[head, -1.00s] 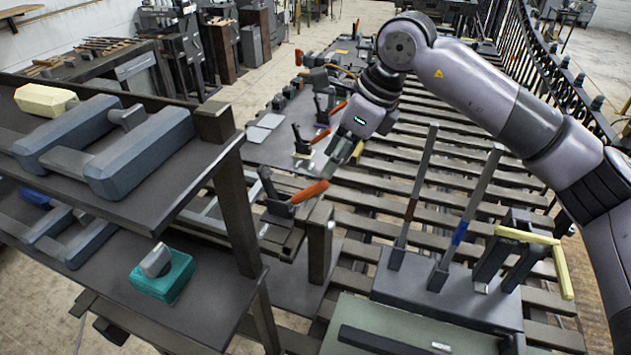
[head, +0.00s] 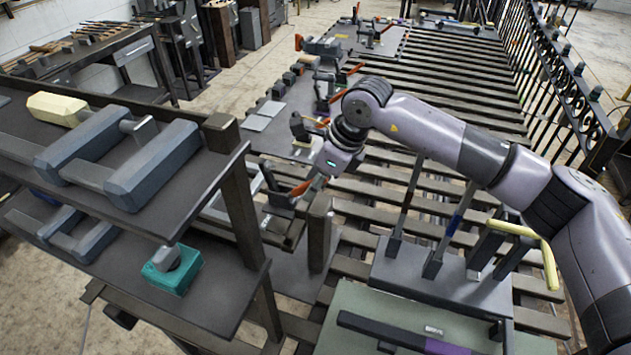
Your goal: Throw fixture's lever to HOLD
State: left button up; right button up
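A dark toggle clamp fixture (head: 277,199) with an orange-handled lever (head: 301,188) stands at the end of the slatted bench, just right of the shelf rack. My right gripper (head: 314,181) comes in from the right and is at the orange handle, overlapping it in the picture. I cannot tell whether the fingers touch it or how far they are apart. No HOLD mark can be read. My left gripper is not in view.
A shelf rack (head: 230,160) with grey blocks and a teal block (head: 172,270) stands at the left. A grey base (head: 440,278) with upright bars and a yellow handle (head: 540,250) stands below my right arm. More orange-handled clamps (head: 322,105) line the bench behind.

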grip_shut()
dwell(0.6)
